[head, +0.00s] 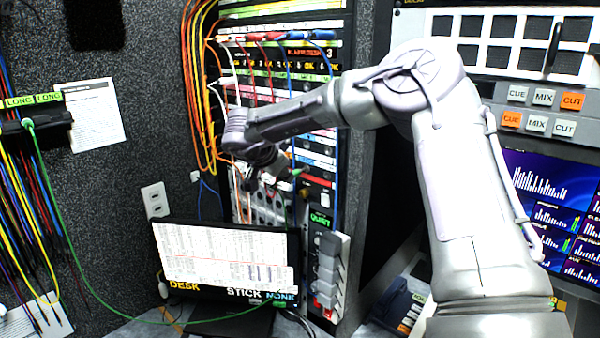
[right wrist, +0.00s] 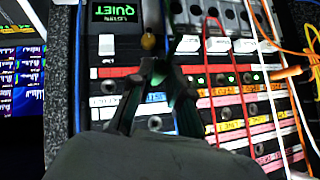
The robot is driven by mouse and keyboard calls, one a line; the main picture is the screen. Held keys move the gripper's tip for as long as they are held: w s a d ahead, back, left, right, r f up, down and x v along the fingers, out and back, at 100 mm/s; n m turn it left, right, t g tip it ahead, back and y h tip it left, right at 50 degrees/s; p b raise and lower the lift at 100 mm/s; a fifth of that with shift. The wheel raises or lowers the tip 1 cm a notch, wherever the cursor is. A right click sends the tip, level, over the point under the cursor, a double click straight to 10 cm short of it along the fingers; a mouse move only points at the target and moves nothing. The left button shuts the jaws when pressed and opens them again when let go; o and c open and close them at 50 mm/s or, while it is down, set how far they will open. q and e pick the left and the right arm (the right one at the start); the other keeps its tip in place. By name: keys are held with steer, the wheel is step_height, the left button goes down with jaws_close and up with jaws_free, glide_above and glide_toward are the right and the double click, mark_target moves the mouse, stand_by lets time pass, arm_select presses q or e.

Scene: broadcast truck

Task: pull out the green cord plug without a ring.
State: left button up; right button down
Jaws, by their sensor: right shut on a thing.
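A brass-coloured piece (right wrist: 148,42) shows just beyond the fingertips. Whether the plug sits in a jack or is clear of it is too dark and blurred to tell. Rings on the plugs are too small to make out. My left gripper is not in view.
Orange, red, blue and white cords cross the patch bay (head: 290,62). Another green cord (head: 62,225) hangs from the LONG rack (head: 38,118) and loops down to the desk. A monitor (head: 225,255) stands below my gripper, beside grey switches (head: 331,265).

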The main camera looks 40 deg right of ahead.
steer(key=shift+a, duration=0.25)
stand_by(0.3)
steer(key=a+b, duration=0.1)
steer(key=a, duration=0.2)
steer(key=shift+s+a, duration=0.1)
steer(key=shift+s, duration=0.05)
stand_by(0.5)
steer(key=shift+s+a, duration=0.1)
steer(key=shift+a, duration=1.35)
